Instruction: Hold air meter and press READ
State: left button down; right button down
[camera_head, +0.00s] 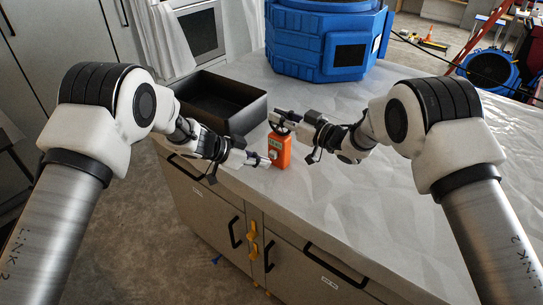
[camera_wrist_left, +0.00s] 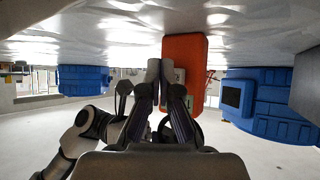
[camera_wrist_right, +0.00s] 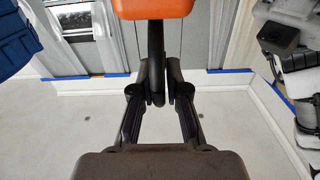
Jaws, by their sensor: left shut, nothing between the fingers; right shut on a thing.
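The air meter (camera_head: 281,148) is an orange upright device at the counter's front edge, with a pale panel on its face. My right gripper (camera_head: 278,121) is at its top. In the right wrist view the meter's orange body (camera_wrist_right: 152,9) shows at the top, and my right gripper (camera_wrist_right: 155,72) is shut on its black stem (camera_wrist_right: 155,45). My left gripper (camera_head: 265,162) is shut and empty, with its tips at the meter's face. In the left wrist view my left gripper (camera_wrist_left: 164,72) overlaps the meter (camera_wrist_left: 184,48); I cannot tell contact. The READ label is not legible.
A black open bin (camera_head: 245,112) stands on the counter (camera_head: 400,175), left of the meter. A large blue machine (camera_head: 322,45) stands at the back. Drawers with black handles are below the front edge. The counter to the right looks clear.

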pick_arm(q)
jog(key=s+a, duration=0.1)
jog(key=s, duration=0.1)
jog(key=s+a, duration=0.2)
dwell(0.4)
dwell(0.4)
pick_arm(e)
jog(key=c, duration=1.1)
grip_release()
